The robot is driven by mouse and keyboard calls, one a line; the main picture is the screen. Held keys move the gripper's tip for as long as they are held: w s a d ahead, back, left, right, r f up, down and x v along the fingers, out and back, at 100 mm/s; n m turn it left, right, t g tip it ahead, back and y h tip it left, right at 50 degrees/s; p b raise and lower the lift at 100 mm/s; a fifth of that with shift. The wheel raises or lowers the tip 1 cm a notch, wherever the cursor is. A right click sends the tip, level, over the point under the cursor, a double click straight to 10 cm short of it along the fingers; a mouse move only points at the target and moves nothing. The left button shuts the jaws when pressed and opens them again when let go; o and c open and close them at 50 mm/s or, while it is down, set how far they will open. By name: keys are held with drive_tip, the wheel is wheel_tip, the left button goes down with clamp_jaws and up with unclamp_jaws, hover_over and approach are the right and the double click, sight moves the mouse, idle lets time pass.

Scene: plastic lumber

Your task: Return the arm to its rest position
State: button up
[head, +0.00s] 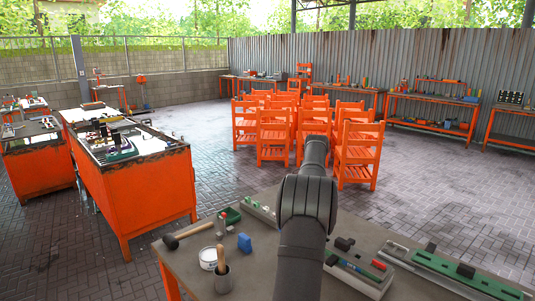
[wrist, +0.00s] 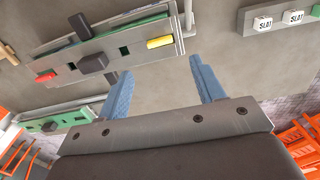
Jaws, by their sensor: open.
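My gripper (wrist: 161,66) shows in the wrist view with its two blue fingers spread apart and nothing between them. It is above the grey workbench top (wrist: 215,70). A fixture with a green strip, a dark block and a yellow piece (wrist: 160,42) lies just beyond the fingers, apart from them. In the head view my dark arm reaches up from the bottom over the workbench (head: 190,262); the gripper itself is hidden there.
White SLOT-labelled blocks (wrist: 293,17) sit at the wrist view's upper right. Orange chairs (head: 273,135) stand behind the bench.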

wheel_tip(320, 180, down, 9)
drive_tip(key=shift+r, duration=0.1)
drive_tip(key=shift+m, duration=0.7)
wheel_tip(320, 180, up, 17)
drive_tip(key=shift+w+d+f+n+t, duration=0.15)
drive_tip(key=shift+f+n+t, duration=0.4)
drive_tip(key=shift+f+n, duration=1.15)
drive_tip(key=shift+w+a+f+n+t, duration=0.1)
drive_tip(key=shift+f+n+t, duration=0.55)
drive_tip(key=shift+f, duration=1.95)
drive_tip(key=shift+w+d+f+n+t, duration=0.15)
drive_tip(key=shift+f+n+t, duration=0.35)
drive_tip(key=shift+f+n, duration=1.2)
